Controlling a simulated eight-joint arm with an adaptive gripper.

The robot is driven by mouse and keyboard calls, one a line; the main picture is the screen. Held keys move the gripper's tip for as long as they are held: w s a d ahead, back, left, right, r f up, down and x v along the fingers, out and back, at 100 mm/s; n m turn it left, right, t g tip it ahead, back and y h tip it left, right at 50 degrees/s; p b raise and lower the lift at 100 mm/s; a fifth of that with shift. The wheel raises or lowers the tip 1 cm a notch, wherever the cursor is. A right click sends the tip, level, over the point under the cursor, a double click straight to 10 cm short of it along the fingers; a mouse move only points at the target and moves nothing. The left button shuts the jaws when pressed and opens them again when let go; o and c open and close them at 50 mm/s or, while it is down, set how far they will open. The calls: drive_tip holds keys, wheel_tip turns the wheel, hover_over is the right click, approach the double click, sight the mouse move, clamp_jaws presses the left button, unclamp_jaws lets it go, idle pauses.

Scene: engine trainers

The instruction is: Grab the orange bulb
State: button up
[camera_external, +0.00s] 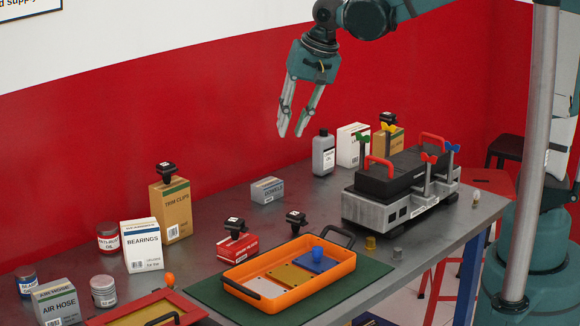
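The orange bulb (169,279) is a small rounded knob at the lower left of the external view, just behind a red-framed tray (192,306). My gripper (291,131) hangs in the air at the upper middle, fingers pointing down. It is open and empty, well above the table and far up and to the right of the orange bulb.
On the table (210,262), a blue bulb (318,253) sits in an orange tray (262,303) and a white bulb (476,197) stands at the right. Boxes, including bearings (142,245) and trim clips (171,210), stand behind. A grey engine block (400,200) stands at right.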

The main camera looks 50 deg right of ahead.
drive_tip(key=w+a+f+m+g, duration=0.1)
drive_tip(key=w+a+f+m, duration=0.2)
drive_tip(key=a, duration=0.5)
drive_tip(key=m+g+h, duration=0.1)
drive_tip(key=m+g, duration=0.2)
drive_tip(key=m, duration=0.2)
approach(170, 282)
drive_tip(key=shift+w+d+f, duration=0.5)
drive_tip(key=shift+f, duration=0.15)
drive_tip(key=shift+s+a+f, duration=0.15)
drive_tip(key=shift+a+f, duration=0.15)
drive_tip(key=shift+f, duration=0.05)
drive_tip(key=shift+f, duration=1.25)
